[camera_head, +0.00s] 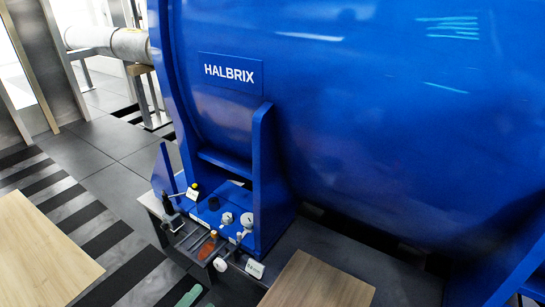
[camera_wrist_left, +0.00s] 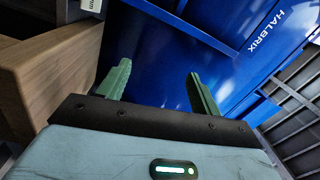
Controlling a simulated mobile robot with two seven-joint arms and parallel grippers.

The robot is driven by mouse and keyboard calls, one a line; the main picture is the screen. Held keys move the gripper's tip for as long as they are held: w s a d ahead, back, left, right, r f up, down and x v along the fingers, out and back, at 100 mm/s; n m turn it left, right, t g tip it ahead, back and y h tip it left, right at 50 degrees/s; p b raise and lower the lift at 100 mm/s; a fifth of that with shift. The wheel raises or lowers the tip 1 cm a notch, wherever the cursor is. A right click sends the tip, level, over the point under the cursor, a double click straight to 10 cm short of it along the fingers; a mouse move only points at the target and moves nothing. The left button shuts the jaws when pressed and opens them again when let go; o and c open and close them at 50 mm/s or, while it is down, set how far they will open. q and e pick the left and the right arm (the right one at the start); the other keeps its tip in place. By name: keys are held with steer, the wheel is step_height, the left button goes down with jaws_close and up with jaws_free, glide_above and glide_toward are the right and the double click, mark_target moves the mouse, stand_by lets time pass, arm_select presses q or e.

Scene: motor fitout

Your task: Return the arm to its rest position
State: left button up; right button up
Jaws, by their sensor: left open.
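My left gripper (camera_head: 190,297) shows only as a small green part at the bottom edge of the head view. In the left wrist view its two green fingers (camera_wrist_left: 158,76) stand wide apart with nothing between them. The gripper is open and empty. Beyond the fingers, the wrist view shows the blue HALBRIX machine (camera_wrist_left: 165,55). Most of my left arm is out of the head view. My right gripper is in neither view.
The large blue HALBRIX tank (camera_head: 350,130) fills the head view's upper right. Gauges (camera_head: 247,219), a lever and small fittings stand at its foot. Wooden surfaces (camera_head: 40,255) (camera_head: 318,284) lie at the lower left and bottom centre. Striped floor (camera_head: 95,225) is open at left.

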arm_select(q)
steer(key=s+a+r+n+g+y+p, duration=0.1)
steer(key=s+r+n+g+y+p, duration=0.1)
steer(key=s+r+n+p, duration=0.3)
steer(key=s+a+r+n+g+y+p, duration=0.1)
steer(key=s+r+n+p, duration=0.5)
steer(key=s+p, duration=0.6)
steer(key=s+a+r+n+g+y+p, duration=0.1)
steer(key=s+r+n+g+y+p, duration=0.3)
steer(key=s+n+p, duration=0.5)
steer(key=s+r, duration=0.1)
steer(key=s, duration=0.7)
steer(key=shift+s+a+r+y+p, duration=0.2)
steer(key=shift+s+r+y+p, duration=0.1)
steer(key=shift+r+y, duration=0.1)
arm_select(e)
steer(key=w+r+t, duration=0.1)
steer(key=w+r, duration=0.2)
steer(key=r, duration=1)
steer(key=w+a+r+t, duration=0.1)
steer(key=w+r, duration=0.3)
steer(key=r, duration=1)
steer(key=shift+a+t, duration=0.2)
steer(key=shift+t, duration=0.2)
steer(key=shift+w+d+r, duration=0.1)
